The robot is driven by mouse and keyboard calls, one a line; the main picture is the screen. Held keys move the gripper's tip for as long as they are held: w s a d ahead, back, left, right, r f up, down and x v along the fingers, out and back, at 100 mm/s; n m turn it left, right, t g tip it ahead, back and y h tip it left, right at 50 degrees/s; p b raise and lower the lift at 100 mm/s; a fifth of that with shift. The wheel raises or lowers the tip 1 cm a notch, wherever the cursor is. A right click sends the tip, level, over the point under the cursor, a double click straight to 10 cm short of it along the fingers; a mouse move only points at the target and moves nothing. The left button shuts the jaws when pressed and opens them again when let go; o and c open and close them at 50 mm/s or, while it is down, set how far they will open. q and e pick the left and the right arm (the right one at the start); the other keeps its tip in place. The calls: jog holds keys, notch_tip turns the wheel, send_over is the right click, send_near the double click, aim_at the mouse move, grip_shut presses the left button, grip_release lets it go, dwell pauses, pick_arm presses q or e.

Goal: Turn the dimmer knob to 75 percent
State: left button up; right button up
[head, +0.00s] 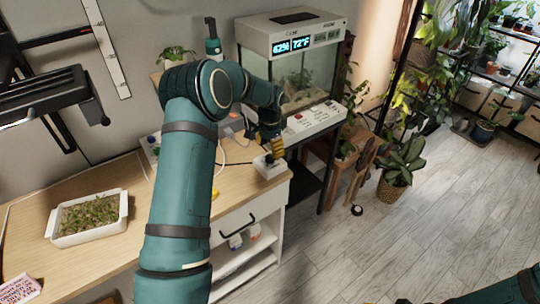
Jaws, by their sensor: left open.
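My left arm reaches in from the bottom and over the wooden table. My left gripper (271,148), with yellowish fingers, is open and points down just above a small white box (268,168) at the table's right end. The box looks like the dimmer. A dark spot on its top may be the knob, but the fingers partly cover it, and I cannot read its setting or tell whether they touch it. Part of my right arm shows at the bottom right; its gripper is out of the picture.
A white tray of seedlings (124,207) stands on the table (107,263) at left. A glass terrarium (318,62) with a lit display stands behind the gripper. A white power strip (309,122) lies before it. Potted plants (402,160) stand at right; the floor there is mostly clear.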

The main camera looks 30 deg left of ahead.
aim_at(270, 156)
pick_arm(q)
notch_tip(270, 156, up, 8)
jog(key=shift+f, duration=0.1)
dwell(0.6)
jog(key=s+d+f+n+h, duration=0.1)
jog(key=s+d+f, duration=0.3)
jog(key=d+f, duration=0.45)
jog(key=s+d+f+n+h, duration=0.15)
jog(key=s+d+f, duration=0.25)
jog(key=d+f, duration=0.45)
jog(key=s+d+f+n, duration=0.1)
jog(key=s+d+f, duration=0.1)
jog(key=s+d, duration=0.3)
jog(key=s+d+f+n+t+h, duration=0.1)
jog(key=s+d, duration=0.4)
jog(key=s, duration=0.8)
notch_tip(270, 156, down, 2)
jog(key=shift+s+d+f+n, duration=0.2)
jog(key=shift+s+d+n, duration=0.15)
jog(key=shift+n, duration=0.4)
jog(key=shift+s+d+t+h, duration=0.1)
jog(key=shift+s+t+h, duration=0.15)
jog(key=shift+s+t, duration=0.05)
jog(key=shift+c, duration=0.4)
